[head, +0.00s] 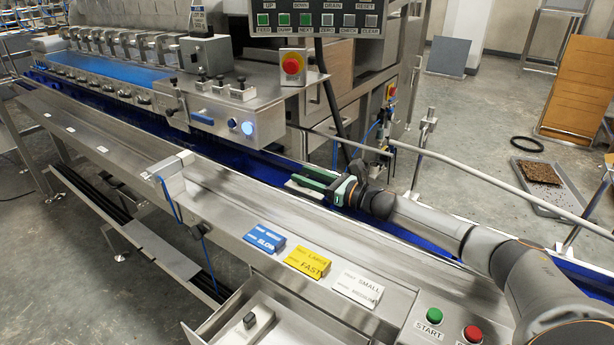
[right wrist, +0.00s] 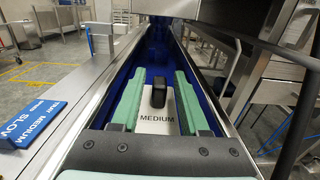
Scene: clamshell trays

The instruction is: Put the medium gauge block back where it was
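The medium gauge block is a pale plate marked MEDIUM with a black upright knob (right wrist: 158,94). In the right wrist view the plate (right wrist: 154,124) lies over the blue-lined channel, between my two green fingers. My right gripper (right wrist: 157,98) is open, with one finger on each side of the knob and a clear gap to it. In the head view my right gripper (head: 318,181) is over the blue channel behind the steel ledge, its fingers pointing left. A pale edge of the plate (head: 300,190) shows beside the fingers there. My left gripper is not in view.
Blue (head: 265,240), yellow (head: 307,262) and white (head: 357,288) label blocks sit on the front ledge. An open steel drawer (head: 215,318) below holds a dark-knobbed piece (head: 250,320). START and red buttons (head: 434,315) are at lower right. A grey rail (head: 450,165) runs behind my arm.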

